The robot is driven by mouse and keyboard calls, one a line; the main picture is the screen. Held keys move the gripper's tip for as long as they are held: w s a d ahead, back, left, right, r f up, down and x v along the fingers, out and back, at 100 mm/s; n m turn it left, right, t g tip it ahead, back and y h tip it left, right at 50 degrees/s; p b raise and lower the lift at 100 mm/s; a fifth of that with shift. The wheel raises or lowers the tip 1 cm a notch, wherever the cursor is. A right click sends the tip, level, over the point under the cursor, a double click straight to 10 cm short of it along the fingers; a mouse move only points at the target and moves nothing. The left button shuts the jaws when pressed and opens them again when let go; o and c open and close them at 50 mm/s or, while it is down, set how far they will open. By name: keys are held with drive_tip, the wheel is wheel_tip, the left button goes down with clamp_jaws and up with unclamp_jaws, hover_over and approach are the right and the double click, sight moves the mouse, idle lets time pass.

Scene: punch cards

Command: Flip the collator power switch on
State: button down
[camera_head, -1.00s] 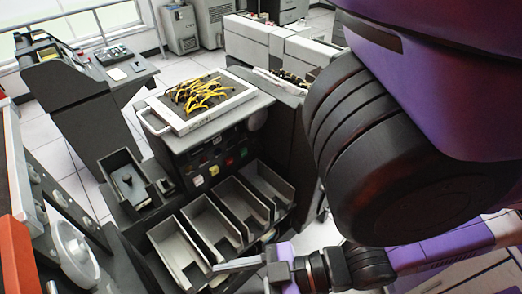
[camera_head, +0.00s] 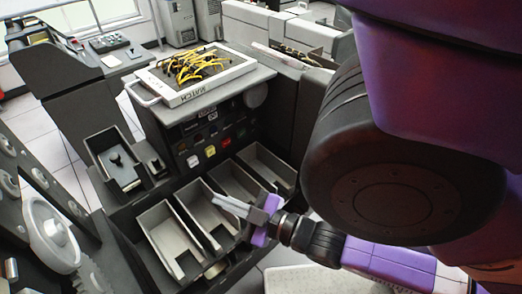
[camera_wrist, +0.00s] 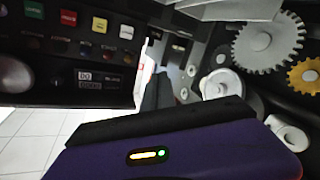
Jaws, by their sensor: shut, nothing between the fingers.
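The collator (camera_head: 262,120) is a dark cabinet with a light-framed board of yellow wires on top and a front panel of small coloured buttons (camera_head: 210,151). In the wrist view, the panel (camera_wrist: 60,60) shows green, red, yellow and white buttons in a row and a small labelled plate (camera_wrist: 97,80) below them. I cannot tell for sure which part is the power switch. My gripper (camera_head: 217,201) has pale fingers that are shut and empty. It is in front of the panel, over the card trays, and appears apart from the panel.
Open card trays (camera_head: 178,240) line the collator's front, beneath my gripper. A dark bin (camera_head: 115,160) stands at their left. Gears (camera_wrist: 268,42) and dark machinery fill the right of the wrist view. My arm covers the right of the head view.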

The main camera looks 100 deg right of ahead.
drive_tip(key=s+d+f+n+g+h+b, duration=0.1)
drive_tip(key=s+d+f+n+h+b, duration=0.15)
drive_tip(key=d, duration=0.35)
drive_tip(key=s+d+f+n+g+h+b, duration=0.1)
drive_tip(key=s+d+f+g+h, duration=0.1)
drive_tip(key=s+d+f+h, duration=0.3)
drive_tip(key=n+g+b, duration=0.1)
drive_tip(key=n+g, duration=0.2)
drive_tip(key=n, duration=0.6)
approach(257, 125)
drive_tip(key=s+a+f, duration=0.1)
drive_tip(key=a+f, duration=0.3)
drive_tip(key=shift+r+n+h, duration=0.2)
drive_tip(key=shift+n+h, duration=0.15)
drive_tip(key=shift+n, duration=0.7)
drive_tip(key=p+x, duration=0.1)
drive_tip(key=x, duration=0.9)
drive_tip(key=shift+t, duration=0.3)
drive_tip(key=shift+w+a+r, duration=0.1)
drive_tip(key=shift+r, duration=0.05)
drive_tip(key=shift+r+y+p, duration=0.15)
drive_tip(key=shift+y+p, duration=0.25)
drive_tip(key=shift+p, duration=0.55)
